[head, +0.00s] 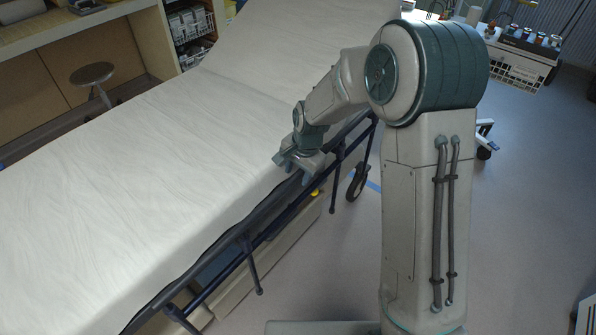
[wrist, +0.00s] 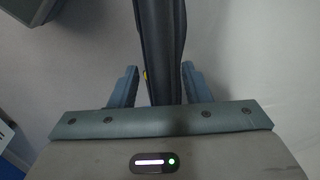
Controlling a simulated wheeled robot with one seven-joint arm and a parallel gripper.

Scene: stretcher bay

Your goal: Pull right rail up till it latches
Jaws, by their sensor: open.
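The right rail (head: 251,262) is a dark blue-black bar frame along the near side of the stretcher (head: 130,170). It hangs low, beside and below the mattress edge, with short posts pointing down. My gripper (head: 299,172) is at the mattress edge above the rail, partly hidden by its own wrist. In the wrist view my gripper (wrist: 158,84) is open, with one blue-grey finger on each side of a dark bar (wrist: 160,40). Gaps show between the bar and both fingers. I cannot tell how deep the bar sits between them.
A small yellow part (head: 316,192) shows below my gripper. A stretcher wheel (head: 357,183) stands on the floor past it. A round stool (head: 93,75) and a wooden counter are on the far side. A cart (head: 520,60) is at the back right. The floor at right is mostly clear.

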